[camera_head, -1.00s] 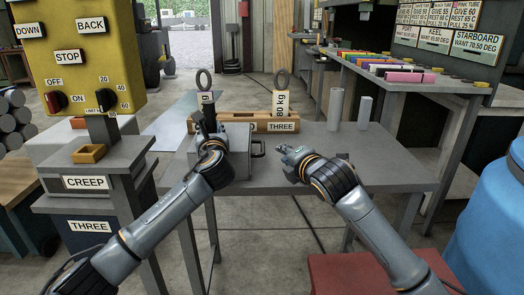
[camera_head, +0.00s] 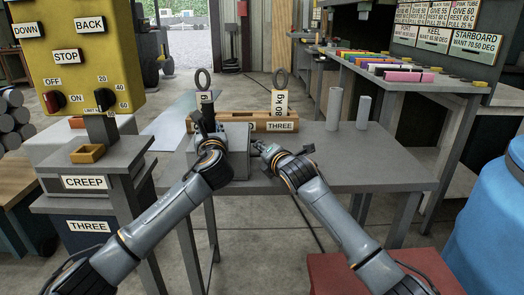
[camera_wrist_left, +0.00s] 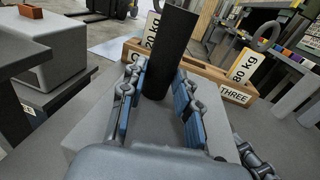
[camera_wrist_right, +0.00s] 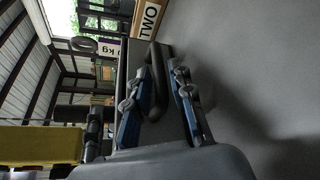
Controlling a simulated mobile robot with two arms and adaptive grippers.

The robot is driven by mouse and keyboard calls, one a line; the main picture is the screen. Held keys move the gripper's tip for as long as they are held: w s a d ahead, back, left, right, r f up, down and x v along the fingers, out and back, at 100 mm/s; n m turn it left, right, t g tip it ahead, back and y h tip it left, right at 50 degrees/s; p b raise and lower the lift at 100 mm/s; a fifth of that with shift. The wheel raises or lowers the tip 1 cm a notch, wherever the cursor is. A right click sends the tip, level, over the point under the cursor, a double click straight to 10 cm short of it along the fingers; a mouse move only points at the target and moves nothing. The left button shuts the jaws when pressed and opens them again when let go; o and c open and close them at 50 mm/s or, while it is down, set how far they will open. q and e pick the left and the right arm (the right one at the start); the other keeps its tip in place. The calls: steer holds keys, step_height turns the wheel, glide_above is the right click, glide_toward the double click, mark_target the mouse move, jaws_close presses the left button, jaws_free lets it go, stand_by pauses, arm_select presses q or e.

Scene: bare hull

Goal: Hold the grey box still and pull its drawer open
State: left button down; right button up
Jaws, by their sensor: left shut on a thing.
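The grey box (camera_head: 238,132) stands on the grey table, with a black upright post (camera_head: 208,114) on its top. My left gripper (camera_head: 206,132) is shut on that post; the left wrist view shows the post (camera_wrist_left: 173,50) between its blue pads. My right gripper (camera_head: 259,148) is at the right side of the box. In the right wrist view the dark drawer handle (camera_wrist_right: 155,75) lies between its fingers, which look apart around it. The head view hides the handle behind my right gripper. The drawer looks closed, though its edges are hard to see.
A wooden rack (camera_head: 262,122) with labelled ringed weights stands behind the box. Two grey cylinders (camera_head: 334,108) stand at the right rear of the table (camera_head: 380,172). A yellow control panel (camera_head: 85,55) stands at the left. The table's right part is clear.

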steer(key=shift+w+a+f, duration=0.15)
steer(key=shift+w, duration=0.25)
jaws_close()
arm_select(q)
steer(key=shift+a, duration=0.1)
arm_select(e)
steer(key=d, duration=1.1)
steer(key=shift+w, duration=0.25)
jaws_free()
steer(key=shift+a, duration=0.1)
